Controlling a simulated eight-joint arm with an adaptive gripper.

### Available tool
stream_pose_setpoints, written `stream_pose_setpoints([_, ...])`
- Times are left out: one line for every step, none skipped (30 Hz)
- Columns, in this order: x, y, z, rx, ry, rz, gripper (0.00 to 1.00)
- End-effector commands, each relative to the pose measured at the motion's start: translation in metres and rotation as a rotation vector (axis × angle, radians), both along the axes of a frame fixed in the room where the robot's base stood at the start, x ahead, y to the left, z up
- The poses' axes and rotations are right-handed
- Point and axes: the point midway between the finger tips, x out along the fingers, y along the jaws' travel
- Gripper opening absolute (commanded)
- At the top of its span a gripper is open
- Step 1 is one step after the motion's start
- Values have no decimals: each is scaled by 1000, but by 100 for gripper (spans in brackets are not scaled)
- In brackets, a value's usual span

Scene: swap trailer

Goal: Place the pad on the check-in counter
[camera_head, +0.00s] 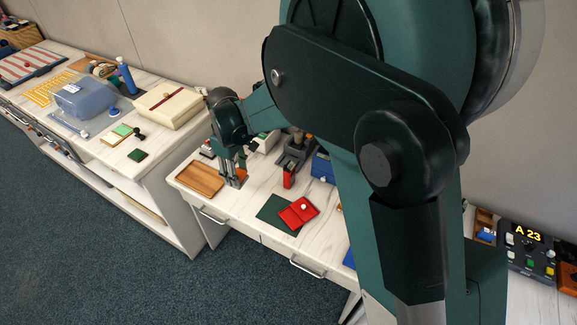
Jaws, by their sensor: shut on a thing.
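My gripper (232,180) is low over the near middle counter (225,208), at the right end of a brown wooden tray (200,178). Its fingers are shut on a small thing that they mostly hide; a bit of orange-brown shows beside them. I cannot tell whether this is the pad. On the left counter (172,147), a small square with a green top (122,130) and a dark green square (137,154) lie near a black-handled stamp (138,134); either could be a pad. No label shows which counter is for check-in.
A red box (298,212) lies partly on a dark green mat (272,214). A cream case (168,105), a clear blue bin (84,100) and a blue bottle (127,77) crowd the left counter. A display unit (527,248) stands far right. My arm hides the middle.

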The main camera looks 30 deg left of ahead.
Motion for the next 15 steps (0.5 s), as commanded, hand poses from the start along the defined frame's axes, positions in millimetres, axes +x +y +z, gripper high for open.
stream_pose_setpoints([0,0,0,0,0,0,25])
stream_pose_setpoints([0,0,0,0,0,0,25])
stream_pose_setpoints([0,0,0,0,0,0,25])
stream_pose_setpoints([0,0,0,0,0,0,25])
stream_pose_setpoints([0,0,0,0,0,0,25])
stream_pose_setpoints([0,0,0,0,0,0,25])
stream_pose_setpoints([0,0,0,0,0,0,25])
stream_pose_setpoints([0,0,0,0,0,0,25])
stream_pose_setpoints([0,0,0,0,0,0,25])
stream_pose_setpoints([0,0,0,0,0,0,25])
stream_pose_setpoints([0,0,0,0,0,0,25])
stream_pose_setpoints([0,0,1,0,0,0,25])
stream_pose_setpoints([0,0,1,0,0,0,25])
stream_pose_setpoints([0,0,2,0,0,0,25])
stream_pose_setpoints([0,0,4,0,0,0,25])
